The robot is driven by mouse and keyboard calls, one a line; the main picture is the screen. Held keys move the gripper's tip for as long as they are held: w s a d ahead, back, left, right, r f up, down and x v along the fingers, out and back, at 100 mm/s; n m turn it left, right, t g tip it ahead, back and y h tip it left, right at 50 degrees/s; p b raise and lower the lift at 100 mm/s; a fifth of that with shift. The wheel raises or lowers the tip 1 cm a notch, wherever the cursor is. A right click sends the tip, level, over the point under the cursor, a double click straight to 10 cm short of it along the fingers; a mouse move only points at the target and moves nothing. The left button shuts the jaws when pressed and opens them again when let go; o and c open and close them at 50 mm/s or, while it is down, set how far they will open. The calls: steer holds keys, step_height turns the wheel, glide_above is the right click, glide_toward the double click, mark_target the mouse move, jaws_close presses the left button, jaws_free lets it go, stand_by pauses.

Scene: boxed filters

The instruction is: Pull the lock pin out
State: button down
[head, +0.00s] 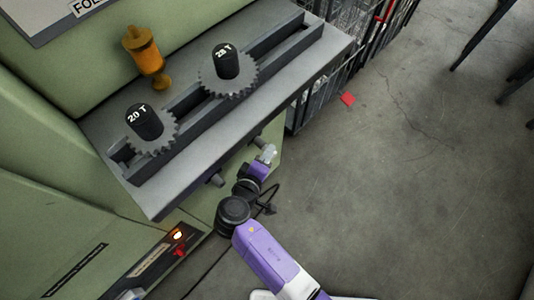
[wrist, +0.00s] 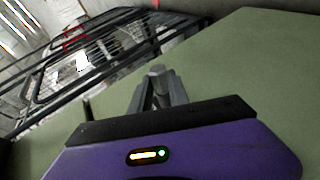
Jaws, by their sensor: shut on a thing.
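My gripper (head: 265,156) is at the front face of the green machine, just below the edge of the grey shelf (head: 190,192). In the wrist view my gripper (wrist: 157,98) has its grey fingers shut around a small grey cylindrical piece, the lock pin (wrist: 157,69), against the green panel. The fingers hide most of the pin, so I cannot tell how deep it sits. A dark stub (head: 216,180) sticks out of the same front face, to the left of my gripper.
On the shelf stand two gears with black knobs, "20 T" (head: 146,121) and "28 T" (head: 228,62), along a slotted rail (head: 285,43). A wire cage (head: 345,30) is at the far right.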

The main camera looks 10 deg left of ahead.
steer(key=shift+s+d, duration=0.1)
steer(key=shift+s+d, duration=0.2)
steer(key=shift+d, duration=0.05)
steer(key=shift+s+d+p, duration=0.4)
steer(key=shift+d+p, duration=0.15)
steer(key=shift+s+d, duration=0.2)
steer(key=shift+d, duration=0.1)
steer(key=shift+s+d+p, duration=0.55)
steer(key=shift+s+d, duration=0.1)
steer(key=shift+d, duration=0.1)
steer(key=shift+s+d, duration=0.2)
steer(key=shift+d, duration=0.1)
steer(key=shift+s+d+p, duration=0.3)
steer(key=shift+d, duration=0.1)
steer(key=s+d+p, duration=0.2)
steer(key=s+d, duration=0.3)
steer(key=d, duration=0.2)
steer(key=shift+s, duration=0.2)
stand_by(0.8)
